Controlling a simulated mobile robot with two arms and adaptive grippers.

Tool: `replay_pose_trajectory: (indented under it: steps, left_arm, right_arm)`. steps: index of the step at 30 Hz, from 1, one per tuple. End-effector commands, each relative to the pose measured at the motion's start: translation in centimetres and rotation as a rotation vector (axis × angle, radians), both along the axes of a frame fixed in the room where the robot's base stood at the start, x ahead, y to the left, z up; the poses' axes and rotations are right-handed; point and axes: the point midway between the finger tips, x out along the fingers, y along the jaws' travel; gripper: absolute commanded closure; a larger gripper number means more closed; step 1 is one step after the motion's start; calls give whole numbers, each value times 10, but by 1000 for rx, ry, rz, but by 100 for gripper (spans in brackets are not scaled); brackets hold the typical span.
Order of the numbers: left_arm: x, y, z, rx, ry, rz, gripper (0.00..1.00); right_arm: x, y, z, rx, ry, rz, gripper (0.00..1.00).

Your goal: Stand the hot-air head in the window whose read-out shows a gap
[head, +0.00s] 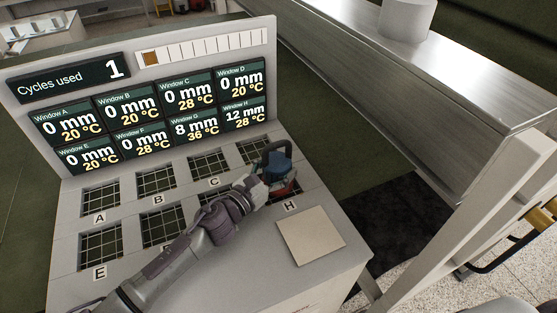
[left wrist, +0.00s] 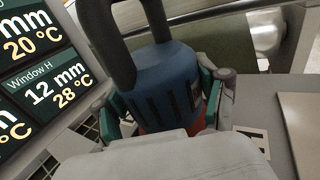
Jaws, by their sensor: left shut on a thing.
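The hot-air head (head: 279,162) has a blue body, a dark loop handle and a red lower part. My left gripper (head: 272,184) is shut on it, its fingers on both sides of the body in the left wrist view. The head is at window H (head: 290,190), just behind the H label, and hides most of that window. I cannot tell whether it touches the deck. The read-out (head: 188,108) shows 8 mm, 36 °C for G and 12 mm, 28 °C for H. All other windows read 0 mm. My right gripper is out of view.
The sloping deck holds several gridded windows, such as window A (head: 100,198) and window E (head: 101,246). My left arm covers part of the front row. A pale square plate (head: 311,236) lies in front of H. A "Cycles used 1" display (head: 68,83) stands behind.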

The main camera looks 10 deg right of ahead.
Motion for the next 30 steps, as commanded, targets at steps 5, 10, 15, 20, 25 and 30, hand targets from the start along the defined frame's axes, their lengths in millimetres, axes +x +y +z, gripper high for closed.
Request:
replay_pose_trajectory:
  steps: [5, 10, 15, 20, 25, 30]
  left_arm:
    - [0, -1, 3, -7, -8, -3, 98]
    - [0, -1, 2, -6, -7, -3, 98]
    - [0, 0, -4, 0, -1, 0, 15]
    - [0, 0, -4, 0, -1, 0, 3]
    - [0, 0, -4, 0, -1, 0, 3]
    - [-1, 2, -2, 1, -1, 0, 3]
  right_arm:
    - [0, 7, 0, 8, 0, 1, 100]
    - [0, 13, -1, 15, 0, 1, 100]
    - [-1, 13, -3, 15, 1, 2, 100]
    - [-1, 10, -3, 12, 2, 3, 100]
    - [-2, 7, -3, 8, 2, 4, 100]
    - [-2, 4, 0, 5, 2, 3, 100]
